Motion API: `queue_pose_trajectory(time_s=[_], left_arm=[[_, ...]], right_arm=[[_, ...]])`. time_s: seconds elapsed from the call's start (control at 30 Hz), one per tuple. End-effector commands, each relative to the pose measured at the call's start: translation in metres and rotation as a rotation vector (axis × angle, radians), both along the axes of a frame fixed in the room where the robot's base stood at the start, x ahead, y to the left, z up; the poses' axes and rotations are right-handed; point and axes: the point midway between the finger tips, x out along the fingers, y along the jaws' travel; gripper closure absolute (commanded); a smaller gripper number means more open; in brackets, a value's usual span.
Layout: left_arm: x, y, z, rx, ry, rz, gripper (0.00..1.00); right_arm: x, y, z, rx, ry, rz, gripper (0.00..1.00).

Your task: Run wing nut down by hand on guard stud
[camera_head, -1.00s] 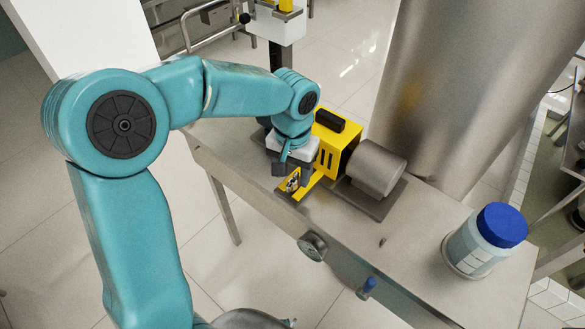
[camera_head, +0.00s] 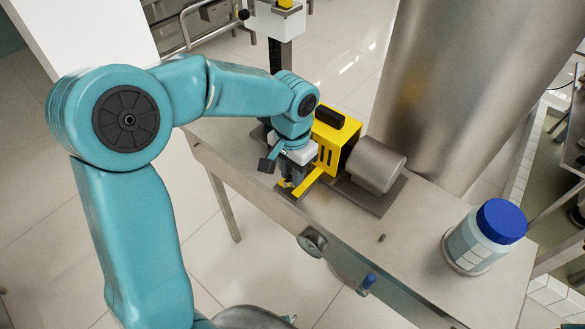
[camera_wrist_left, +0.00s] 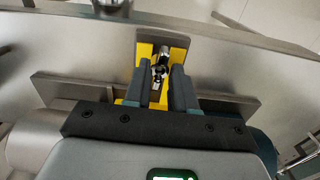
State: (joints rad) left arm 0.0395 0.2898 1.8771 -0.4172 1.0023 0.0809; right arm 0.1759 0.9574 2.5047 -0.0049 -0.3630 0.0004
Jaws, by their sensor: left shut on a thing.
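The yellow guard bracket (camera_head: 309,184) juts from the yellow-housed machine (camera_head: 338,140) on the steel bench. My left gripper (camera_head: 288,184) reaches down over the end of this bracket. In the left wrist view its two dark fingers (camera_wrist_left: 162,88) are shut on a small metal piece, which appears to be the wing nut (camera_wrist_left: 160,72), in front of the yellow bracket plate. The fingers hide most of the nut, and I cannot make out the stud or how far down the nut sits. My right gripper is not in view.
A silver motor cylinder (camera_head: 376,164) sits right of the yellow housing. A blue-lidded jar (camera_head: 484,238) stands at the bench's right end. A large steel vessel (camera_head: 441,90) rises behind. The steel bench top (camera_head: 415,215) between motor and jar is mostly clear.

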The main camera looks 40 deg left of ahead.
Motion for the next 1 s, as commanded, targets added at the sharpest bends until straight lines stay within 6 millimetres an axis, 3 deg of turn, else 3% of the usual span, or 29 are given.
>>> queue_pose_trajectory(time_s=[0.17,0.4,0.7,1.0], left_arm=[[0.001,0.001,0.001,0.003,-0.003,-0.007,1.00],[0.001,0.001,0.002,0.002,-0.005,-0.258,1.00],[0.002,0.001,0.002,0.004,-0.007,-0.293,1.00],[0.002,0.001,0.002,0.005,-0.008,-0.559,1.00]], right_arm=[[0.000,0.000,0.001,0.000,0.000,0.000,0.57],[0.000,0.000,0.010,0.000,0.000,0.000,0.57],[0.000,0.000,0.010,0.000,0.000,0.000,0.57],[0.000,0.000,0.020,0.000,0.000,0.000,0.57]])
